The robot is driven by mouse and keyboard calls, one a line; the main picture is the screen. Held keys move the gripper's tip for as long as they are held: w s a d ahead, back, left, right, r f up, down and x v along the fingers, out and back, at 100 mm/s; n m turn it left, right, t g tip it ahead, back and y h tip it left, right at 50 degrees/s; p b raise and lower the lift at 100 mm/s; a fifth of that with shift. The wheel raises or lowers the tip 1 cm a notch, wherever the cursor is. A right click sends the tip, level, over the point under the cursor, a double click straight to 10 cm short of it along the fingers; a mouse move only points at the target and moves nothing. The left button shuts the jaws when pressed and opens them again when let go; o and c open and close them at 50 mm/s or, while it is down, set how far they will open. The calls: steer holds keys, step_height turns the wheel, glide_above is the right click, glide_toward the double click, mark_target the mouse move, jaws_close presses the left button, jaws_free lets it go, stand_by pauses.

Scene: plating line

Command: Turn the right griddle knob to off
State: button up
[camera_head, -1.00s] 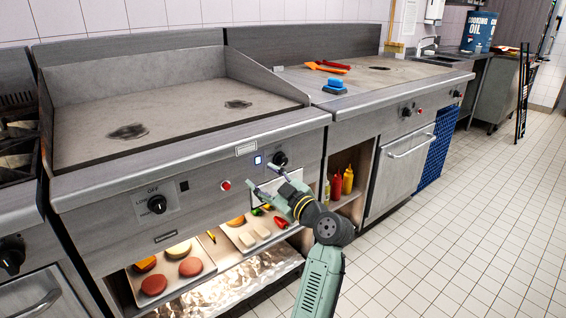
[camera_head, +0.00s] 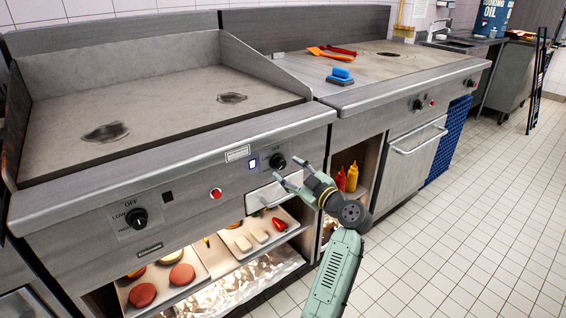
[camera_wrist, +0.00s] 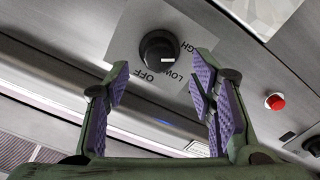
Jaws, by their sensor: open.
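The right griddle knob (camera_head: 277,160) is a round black dial on the steel front panel, right of a small lit blue square. In the wrist view the knob (camera_wrist: 158,48) sits on a grey plate with OFF, LOW and HIGH lettering, seen roughly upside down. A short white mark shows on the knob; I cannot tell surely which word it points to. My gripper (camera_head: 286,172) is open and empty in front of the panel, just below the knob. In the wrist view its purple-padded fingers (camera_wrist: 162,74) stand apart, either side of the knob in the picture, not visibly touching it.
The left griddle knob (camera_head: 137,218) and a red button (camera_head: 216,193) are on the same panel. A shelf below holds trays with patties (camera_head: 182,274) and other food. The griddle edge (camera_head: 200,150) overhangs the panel. Open tiled floor (camera_head: 470,220) lies to the right.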

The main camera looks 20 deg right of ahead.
mark_target(282, 165)
steer(key=shift+p+x, duration=0.3)
steer(key=shift+x, duration=1.65)
steer(key=shift+c, duration=0.4)
steer(key=c, duration=1)
